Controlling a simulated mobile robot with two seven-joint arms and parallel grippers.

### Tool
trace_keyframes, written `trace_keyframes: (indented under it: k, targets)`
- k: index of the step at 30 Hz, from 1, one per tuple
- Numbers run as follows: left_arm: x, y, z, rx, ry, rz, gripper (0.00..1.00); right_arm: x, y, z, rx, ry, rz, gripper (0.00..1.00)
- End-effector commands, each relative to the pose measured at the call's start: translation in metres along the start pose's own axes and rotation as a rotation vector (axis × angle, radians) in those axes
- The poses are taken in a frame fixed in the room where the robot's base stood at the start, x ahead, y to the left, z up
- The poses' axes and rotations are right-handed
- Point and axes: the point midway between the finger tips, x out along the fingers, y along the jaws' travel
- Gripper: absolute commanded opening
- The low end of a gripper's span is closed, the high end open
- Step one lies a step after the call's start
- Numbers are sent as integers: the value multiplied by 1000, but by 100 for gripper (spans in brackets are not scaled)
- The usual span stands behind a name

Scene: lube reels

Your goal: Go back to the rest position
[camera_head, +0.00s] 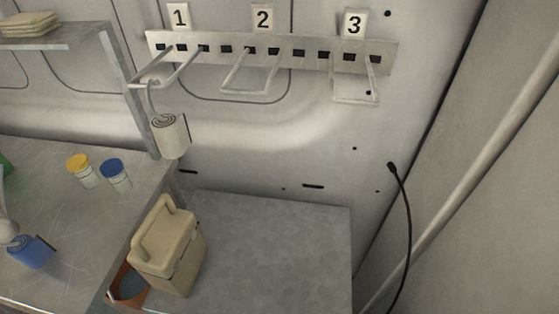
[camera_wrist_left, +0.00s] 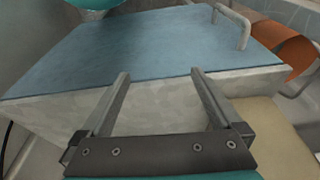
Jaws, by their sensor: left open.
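My left gripper (camera_wrist_left: 160,75) shows in the left wrist view with its two fingers spread apart. Nothing is between the fingers. They point at a flat blue-grey surface (camera_wrist_left: 150,45) with a pale front edge; I cannot tell whether they touch it. My left gripper does not show in the head view. My right gripper is in neither view.
A numbered hook rail (camera_head: 290,52) is on the wall; a white roll (camera_head: 170,135) hangs under hook 1. A beige case (camera_head: 168,245) stands beside the metal table (camera_head: 75,215). Yellow-capped (camera_head: 80,170) and blue-capped (camera_head: 115,175) jars stand on the table. A black cable (camera_head: 407,220) hangs right.

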Motion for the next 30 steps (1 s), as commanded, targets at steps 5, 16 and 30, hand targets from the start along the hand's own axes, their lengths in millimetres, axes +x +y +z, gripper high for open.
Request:
trace_keyframes:
  k: [5, 16, 30]
  targets:
    - [64, 3, 36, 6, -33, 3, 99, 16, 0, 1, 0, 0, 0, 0]
    - [160, 8, 124, 18, -88, 10, 99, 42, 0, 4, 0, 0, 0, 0]
    - [212, 8, 227, 33, -139, 14, 99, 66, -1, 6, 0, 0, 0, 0]
